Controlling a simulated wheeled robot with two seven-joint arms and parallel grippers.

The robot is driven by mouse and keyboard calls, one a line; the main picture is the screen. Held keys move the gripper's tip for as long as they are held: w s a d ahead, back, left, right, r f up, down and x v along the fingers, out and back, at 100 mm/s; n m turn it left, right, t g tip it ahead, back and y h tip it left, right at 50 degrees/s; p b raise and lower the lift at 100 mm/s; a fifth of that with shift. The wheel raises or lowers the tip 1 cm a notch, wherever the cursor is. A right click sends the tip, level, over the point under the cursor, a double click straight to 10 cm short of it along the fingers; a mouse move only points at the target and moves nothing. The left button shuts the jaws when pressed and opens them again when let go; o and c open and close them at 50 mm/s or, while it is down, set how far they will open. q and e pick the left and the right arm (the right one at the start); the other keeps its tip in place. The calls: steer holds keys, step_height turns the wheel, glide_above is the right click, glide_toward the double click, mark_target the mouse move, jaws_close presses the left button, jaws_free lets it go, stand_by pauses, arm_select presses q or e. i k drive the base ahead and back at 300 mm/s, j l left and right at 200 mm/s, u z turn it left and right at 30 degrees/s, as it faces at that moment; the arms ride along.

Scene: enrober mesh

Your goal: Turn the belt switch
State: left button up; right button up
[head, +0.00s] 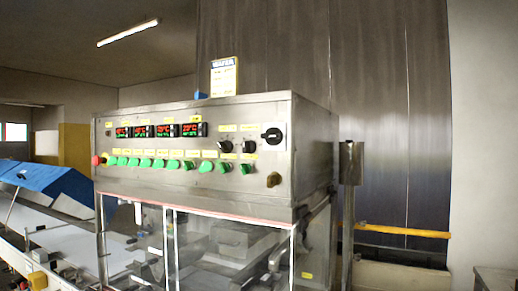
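The steel control box (240,195) of the machine fills the middle of the head view. Its front panel carries a black rotary switch on a pale plate (272,136) at the upper right. Two smaller black knobs (225,147) sit to its left under yellow labels. The labels are too small to read, so I cannot tell which one is the belt switch. A brass-coloured knob (273,180) sits lower right. Neither of my grippers is in view.
Green buttons (160,163) and a red button (96,160) line the panel below several red-green displays (166,130). Clear guard panels (230,250) are below. A conveyor (40,240) with a blue cover (50,183) lies left. A steel post (349,200) stands right.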

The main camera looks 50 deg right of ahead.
mark_target(173, 164)
steer(key=z, duration=1.35)
